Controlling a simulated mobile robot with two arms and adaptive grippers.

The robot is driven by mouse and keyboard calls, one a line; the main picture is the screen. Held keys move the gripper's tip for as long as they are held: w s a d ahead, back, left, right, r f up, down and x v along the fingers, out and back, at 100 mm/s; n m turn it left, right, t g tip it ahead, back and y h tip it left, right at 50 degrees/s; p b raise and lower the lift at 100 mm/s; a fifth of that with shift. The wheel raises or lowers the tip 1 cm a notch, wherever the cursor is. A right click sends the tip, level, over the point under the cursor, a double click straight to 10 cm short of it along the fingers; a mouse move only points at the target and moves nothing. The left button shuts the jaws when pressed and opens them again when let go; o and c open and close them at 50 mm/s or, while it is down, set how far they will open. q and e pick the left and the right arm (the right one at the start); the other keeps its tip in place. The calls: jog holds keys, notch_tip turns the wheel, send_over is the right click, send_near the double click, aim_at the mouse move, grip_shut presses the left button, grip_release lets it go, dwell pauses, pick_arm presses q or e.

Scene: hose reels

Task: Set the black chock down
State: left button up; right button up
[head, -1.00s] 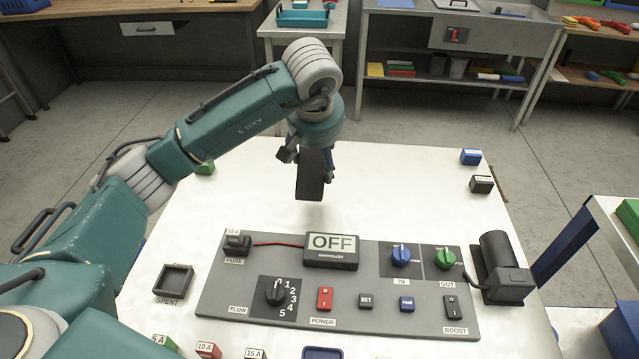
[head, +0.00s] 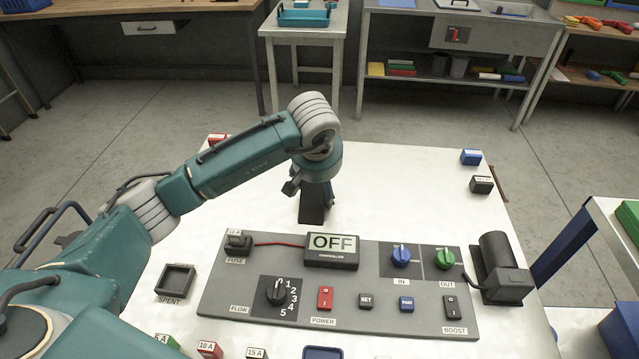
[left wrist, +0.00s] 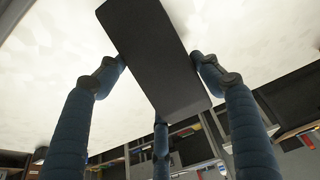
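The black chock (head: 312,207) is a dark block at the far middle of the white table, below my left gripper (head: 318,188). In the left wrist view the chock (left wrist: 155,55) lies between the blue-grey fingers of the left gripper (left wrist: 158,75), with fingertips against its sides. The left gripper is shut on it. The chock's lower end is at or very near the table top; I cannot tell whether it touches. My right gripper is not in view.
A grey control panel (head: 380,310) with an OFF display (head: 331,250) lies nearer than the chock. A black tray marked SPENT (head: 175,281) is at left. Blue (head: 470,157) and black (head: 481,184) blocks stand at the right edge. The table right of the chock is clear.

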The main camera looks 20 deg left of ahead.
pick_arm(q)
jog(key=o, duration=0.4)
jog(key=shift+r, duration=0.1)
